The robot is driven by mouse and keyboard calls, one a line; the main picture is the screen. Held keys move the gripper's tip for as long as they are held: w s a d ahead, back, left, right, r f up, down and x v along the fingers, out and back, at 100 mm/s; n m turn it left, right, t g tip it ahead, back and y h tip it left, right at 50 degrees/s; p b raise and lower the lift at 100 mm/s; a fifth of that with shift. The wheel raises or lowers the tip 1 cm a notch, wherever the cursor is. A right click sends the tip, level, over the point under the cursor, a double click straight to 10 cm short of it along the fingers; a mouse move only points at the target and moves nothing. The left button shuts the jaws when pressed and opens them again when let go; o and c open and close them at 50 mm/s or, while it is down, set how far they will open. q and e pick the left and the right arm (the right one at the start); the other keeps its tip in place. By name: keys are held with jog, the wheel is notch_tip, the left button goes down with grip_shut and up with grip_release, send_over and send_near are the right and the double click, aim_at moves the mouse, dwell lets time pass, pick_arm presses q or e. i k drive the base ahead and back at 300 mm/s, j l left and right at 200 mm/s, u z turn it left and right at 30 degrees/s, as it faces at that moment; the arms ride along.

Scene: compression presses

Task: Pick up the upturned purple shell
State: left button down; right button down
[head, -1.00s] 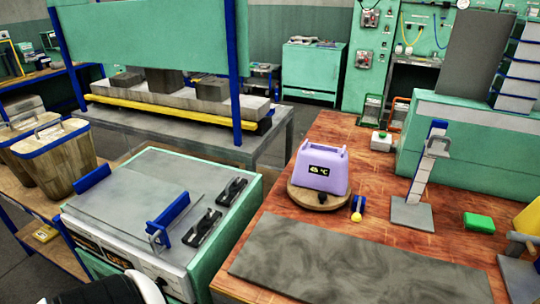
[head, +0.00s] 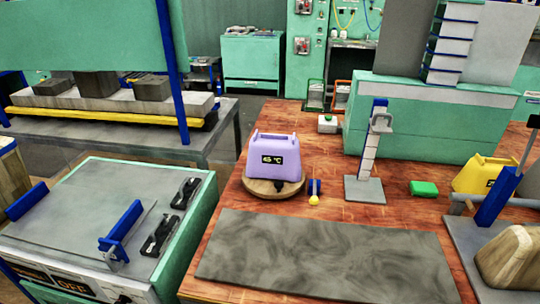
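Neither of my grippers is in view, and nothing is seen touching the shell.
A grey slab (head: 325,256) lies in front of the shell. A small blue and yellow tool (head: 314,190) and an upright stand (head: 367,163) are to its right. A green block (head: 424,188) and yellow container (head: 478,176) are farther right. A green-sided machine (head: 95,205) stands left.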

aim_at(276, 156)
jog(key=j+u, duration=0.35)
jog(key=i+j+u, duration=0.15)
jog(key=u, duration=0.2)
jog(key=i+j+u, duration=0.15)
jog(key=j+u, duration=0.15)
jog(key=j, duration=0.1)
